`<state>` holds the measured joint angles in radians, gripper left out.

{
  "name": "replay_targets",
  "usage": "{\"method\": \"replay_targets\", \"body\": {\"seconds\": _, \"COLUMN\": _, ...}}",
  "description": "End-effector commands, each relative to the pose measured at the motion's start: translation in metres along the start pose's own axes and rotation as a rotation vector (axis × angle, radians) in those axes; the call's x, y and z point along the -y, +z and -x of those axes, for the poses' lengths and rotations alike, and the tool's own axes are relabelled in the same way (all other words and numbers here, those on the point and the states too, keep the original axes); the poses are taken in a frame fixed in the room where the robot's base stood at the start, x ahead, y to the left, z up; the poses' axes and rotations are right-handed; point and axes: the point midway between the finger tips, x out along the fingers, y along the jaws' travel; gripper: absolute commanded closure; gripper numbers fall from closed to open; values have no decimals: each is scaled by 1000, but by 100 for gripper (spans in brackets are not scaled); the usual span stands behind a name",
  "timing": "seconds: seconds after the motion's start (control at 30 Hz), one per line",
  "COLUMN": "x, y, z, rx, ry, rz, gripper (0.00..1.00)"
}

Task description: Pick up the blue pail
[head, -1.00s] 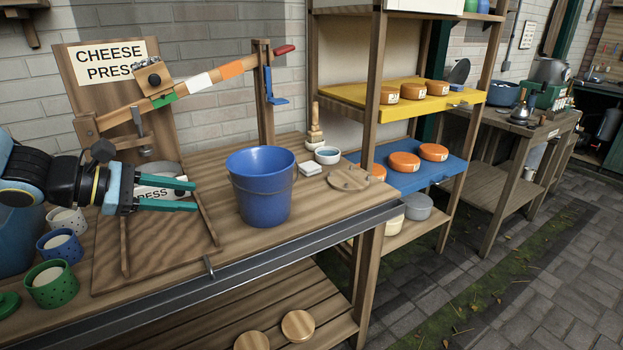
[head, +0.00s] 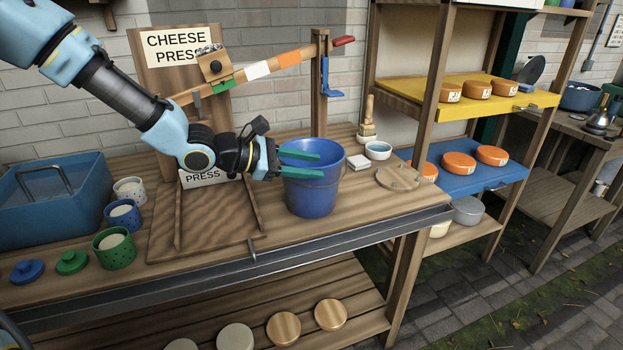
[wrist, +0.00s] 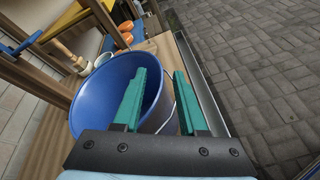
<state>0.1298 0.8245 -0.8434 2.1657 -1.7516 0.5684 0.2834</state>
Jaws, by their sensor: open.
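The blue pail (head: 312,200) stands upright on the wooden bench, with a thin wire handle hanging at its side. My gripper (head: 320,164) is open, its two teal fingers level and overlapping the pail's upper part in the head view. In the wrist view the pail (wrist: 92,95) is large and close. One finger of my gripper (wrist: 163,76) shows over the pail's opening and the other beyond its outer right side, so part of the wall lies between them. I cannot tell whether either finger touches it.
The cheese press lever (head: 258,68) rises behind. A white bowl (head: 377,150) and a round wooden board (head: 398,177) lie right of the pail. Small perforated cups, such as a green one (head: 114,249), and a blue basin (head: 58,205) stand left. The bench's metal edge (head: 300,251) runs in front.

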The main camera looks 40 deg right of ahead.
Motion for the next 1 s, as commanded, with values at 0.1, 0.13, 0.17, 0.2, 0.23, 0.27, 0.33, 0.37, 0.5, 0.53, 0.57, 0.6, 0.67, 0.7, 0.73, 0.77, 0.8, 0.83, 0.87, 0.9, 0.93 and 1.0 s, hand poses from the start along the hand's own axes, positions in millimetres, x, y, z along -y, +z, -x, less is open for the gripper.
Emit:
{"method": "replay_targets", "body": {"seconds": 0.1, "x": 1, "y": 0, "z": -10, "rx": -1, "ry": -2, "rz": 1, "gripper": 59}}
{"method": "replay_targets", "body": {"seconds": 0.13, "x": 1, "y": 0, "z": -11, "rx": -1, "ry": -1, "rz": 1, "gripper": 59}}
{"method": "replay_targets", "body": {"seconds": 0.17, "x": 1, "y": 0, "z": -12, "rx": -1, "ry": -1, "rz": 0, "gripper": 59}}
{"method": "replay_targets", "body": {"seconds": 0.2, "x": 1, "y": -1, "z": -12, "rx": -1, "ry": -1, "rz": 0, "gripper": 59}}
{"method": "replay_targets", "body": {"seconds": 0.23, "x": 1, "y": -1, "z": -12, "rx": -2, "ry": 0, "rz": 0, "gripper": 59}}
{"method": "replay_targets", "body": {"seconds": 0.27, "x": 1, "y": -1, "z": -12, "rx": -2, "ry": 0, "rz": 0, "gripper": 59}}
{"method": "replay_targets", "body": {"seconds": 0.33, "x": 1, "y": -1, "z": -12, "rx": -2, "ry": 0, "rz": 0, "gripper": 59}}
{"method": "replay_targets", "body": {"seconds": 0.37, "x": 1, "y": -1, "z": -12, "rx": -2, "ry": 0, "rz": 0, "gripper": 60}}
{"method": "replay_targets", "body": {"seconds": 0.5, "x": 1, "y": -1, "z": -12, "rx": -2, "ry": 0, "rz": 0, "gripper": 75}}
{"method": "replay_targets", "body": {"seconds": 0.53, "x": 1, "y": -1, "z": -12, "rx": -2, "ry": 0, "rz": 0, "gripper": 79}}
{"method": "replay_targets", "body": {"seconds": 0.57, "x": 1, "y": -1, "z": -12, "rx": -2, "ry": 0, "rz": 0, "gripper": 82}}
{"method": "replay_targets", "body": {"seconds": 0.6, "x": 1, "y": -1, "z": -12, "rx": -2, "ry": 0, "rz": 0, "gripper": 87}}
{"method": "replay_targets", "body": {"seconds": 0.67, "x": 1, "y": -1, "z": -12, "rx": -2, "ry": 0, "rz": 0, "gripper": 93}}
{"method": "replay_targets", "body": {"seconds": 0.7, "x": 1, "y": -1, "z": -12, "rx": -2, "ry": 0, "rz": 0, "gripper": 98}}
{"method": "replay_targets", "body": {"seconds": 0.73, "x": 1, "y": -1, "z": -12, "rx": -2, "ry": 0, "rz": 0, "gripper": 100}}
{"method": "replay_targets", "body": {"seconds": 0.77, "x": 1, "y": -1, "z": -12, "rx": -2, "ry": 0, "rz": 0, "gripper": 100}}
{"method": "replay_targets", "body": {"seconds": 0.8, "x": 1, "y": -1, "z": -12, "rx": -2, "ry": 0, "rz": 0, "gripper": 100}}
{"method": "replay_targets", "body": {"seconds": 0.83, "x": 1, "y": -1, "z": -11, "rx": -2, "ry": 0, "rz": 0, "gripper": 100}}
{"method": "replay_targets", "body": {"seconds": 0.87, "x": 1, "y": -1, "z": -11, "rx": -2, "ry": 0, "rz": 0, "gripper": 100}}
{"method": "replay_targets", "body": {"seconds": 0.9, "x": 1, "y": -1, "z": -11, "rx": -2, "ry": 0, "rz": 0, "gripper": 100}}
{"method": "replay_targets", "body": {"seconds": 0.93, "x": 1, "y": -1, "z": -11, "rx": -2, "ry": 0, "rz": 0, "gripper": 100}}
{"method": "replay_targets", "body": {"seconds": 1.0, "x": 1, "y": -1, "z": -11, "rx": -2, "ry": 0, "rz": 0, "gripper": 100}}
